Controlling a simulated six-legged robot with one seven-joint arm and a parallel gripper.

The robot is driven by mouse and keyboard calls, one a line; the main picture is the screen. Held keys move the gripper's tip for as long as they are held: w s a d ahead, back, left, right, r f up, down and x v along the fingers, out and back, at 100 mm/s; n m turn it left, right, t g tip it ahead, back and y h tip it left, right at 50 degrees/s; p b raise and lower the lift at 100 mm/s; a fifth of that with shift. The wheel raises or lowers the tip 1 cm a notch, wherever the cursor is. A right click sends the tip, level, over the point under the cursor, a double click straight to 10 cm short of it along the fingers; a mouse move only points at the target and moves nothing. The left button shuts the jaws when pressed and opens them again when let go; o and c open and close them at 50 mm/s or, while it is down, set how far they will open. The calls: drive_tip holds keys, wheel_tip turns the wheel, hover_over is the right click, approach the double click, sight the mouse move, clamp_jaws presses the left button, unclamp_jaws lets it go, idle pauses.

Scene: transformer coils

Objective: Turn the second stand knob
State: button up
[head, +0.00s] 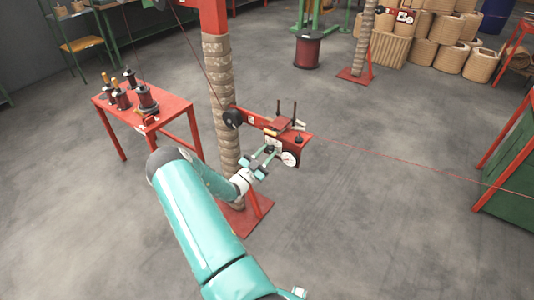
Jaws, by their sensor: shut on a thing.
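The stand (222,85) is an upright post wrapped in tan rope, with a red top and a red base. A red bracket (254,120) sticks out from it to the right, with a black wheel (233,117) at its left end. A red block with dark upright pegs sits on the bracket, and a round white dial (289,158) is on its front. My gripper (268,153) is at the bracket's front face, just left of the dial, shut on a knob there. The knob is small and mostly hidden by the fingers.
A red wire runs from the bracket to the right, toward a green and red frame (510,160). A red table (165,108) with spools stands at left. A second wrapped post (363,45) and several wicker baskets (452,58) are behind. The grey floor between is clear.

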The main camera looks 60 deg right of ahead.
drive_tip(key=o, duration=1)
drive_tip(key=shift+c, duration=0.2)
drive_tip(key=v, duration=1.3)
drive_tip(key=shift+a, duration=0.35)
drive_tip(key=shift+w+f, duration=0.1)
drive_tip(key=shift+w, duration=0.1)
